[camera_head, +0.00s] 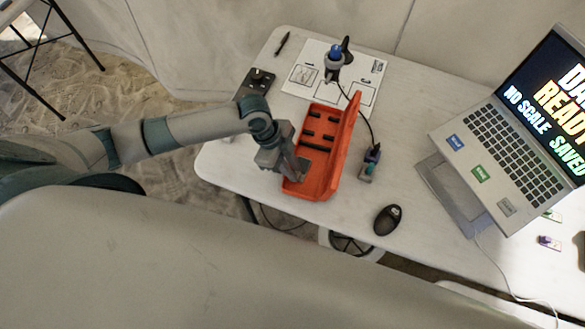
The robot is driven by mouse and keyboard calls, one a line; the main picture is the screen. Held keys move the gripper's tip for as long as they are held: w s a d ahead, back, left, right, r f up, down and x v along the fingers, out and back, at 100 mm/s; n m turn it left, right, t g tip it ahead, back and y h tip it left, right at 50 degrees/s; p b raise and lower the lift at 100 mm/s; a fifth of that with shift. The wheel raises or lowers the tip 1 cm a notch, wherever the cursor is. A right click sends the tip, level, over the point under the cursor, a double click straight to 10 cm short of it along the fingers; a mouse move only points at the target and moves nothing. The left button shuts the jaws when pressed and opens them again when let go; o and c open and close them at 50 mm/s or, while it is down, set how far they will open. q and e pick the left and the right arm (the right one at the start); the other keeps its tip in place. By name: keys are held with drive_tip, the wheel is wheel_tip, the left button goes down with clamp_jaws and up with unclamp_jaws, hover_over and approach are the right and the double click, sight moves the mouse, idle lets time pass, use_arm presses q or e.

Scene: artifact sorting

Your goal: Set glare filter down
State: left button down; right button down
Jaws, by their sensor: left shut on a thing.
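My left gripper (298,168) comes in from the left and hangs over the near left part of an open orange case (320,182). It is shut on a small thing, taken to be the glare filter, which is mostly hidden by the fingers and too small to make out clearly. I cannot tell whether the held thing touches the case floor. The case has dark slots in its far half and a raised wall or lid along its right side. My right gripper is not in view.
A printed sheet (364,97) with a blue-topped device (334,58) lies behind the case. A black box (258,82) and a pen (282,44) are at the far left.

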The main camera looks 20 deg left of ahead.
use_arm(q)
drive_tip(key=shift+f, duration=0.1)
drive_tip(key=c, duration=1.7)
unclamp_jaws()
drive_tip(key=shift+o, duration=0.2)
drive_tip(key=p+v, duration=0.8)
drive_tip(key=v, duration=0.2)
drive_tip(key=shift+r, duration=0.25)
drive_tip(key=shift+p+v, duration=0.75)
drive_tip(key=shift+v, duration=0.15)
